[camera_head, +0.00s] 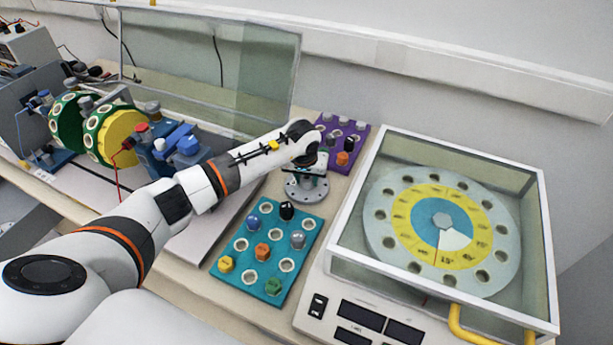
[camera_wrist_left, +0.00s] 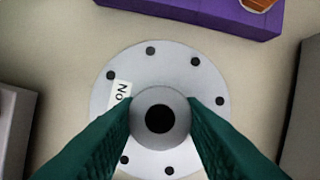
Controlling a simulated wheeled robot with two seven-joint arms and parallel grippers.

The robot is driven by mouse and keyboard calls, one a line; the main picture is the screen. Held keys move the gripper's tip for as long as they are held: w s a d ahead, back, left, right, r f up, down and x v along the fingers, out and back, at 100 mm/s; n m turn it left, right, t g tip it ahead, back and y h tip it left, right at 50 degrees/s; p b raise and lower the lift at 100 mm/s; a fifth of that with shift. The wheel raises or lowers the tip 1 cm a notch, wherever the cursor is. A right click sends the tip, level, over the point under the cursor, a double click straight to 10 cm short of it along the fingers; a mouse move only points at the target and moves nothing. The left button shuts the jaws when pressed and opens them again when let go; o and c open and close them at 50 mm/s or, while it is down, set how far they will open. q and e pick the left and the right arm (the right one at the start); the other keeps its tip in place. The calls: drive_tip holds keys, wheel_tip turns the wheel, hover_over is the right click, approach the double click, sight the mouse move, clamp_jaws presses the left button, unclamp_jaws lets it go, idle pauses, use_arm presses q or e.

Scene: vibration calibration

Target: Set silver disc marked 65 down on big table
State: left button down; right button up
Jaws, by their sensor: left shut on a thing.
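The silver disc (camera_wrist_left: 202,88) has a ring of dark holes, a raised hub with a dark centre, and a white label reading "No"; the rest of the label is hidden by a finger. My left gripper (camera_wrist_left: 160,122) is shut on the disc's hub, with a green finger on each side. In the head view the disc (camera_head: 306,191) is under my left gripper (camera_head: 308,170), at or just above the big table (camera_head: 335,202); I cannot tell whether it touches. No "65" is readable. My right gripper is not in view.
A teal block (camera_head: 268,243) with coloured knobs lies in front of the disc. A purple block (camera_head: 343,140) with knobs is behind it. A glass-walled box (camera_head: 345,235) with a dial stands at right. Green wheels (camera_head: 98,130) stand at left. Free table around the disc is narrow.

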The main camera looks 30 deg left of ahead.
sight(304, 194)
use_arm(q)
drive_tip(key=shift+f, duration=0.1)
drive_tip(key=c, duration=0.9)
unclamp_jaws()
drive_tip(key=shift+c, duration=0.2)
drive_tip(key=shift+r, duration=0.3)
drive_tip(key=b+v, duration=0.1)
drive_tip(key=v, duration=1)
drive_tip(key=shift+s+r, duration=0.25)
drive_tip(key=shift+r, duration=0.1)
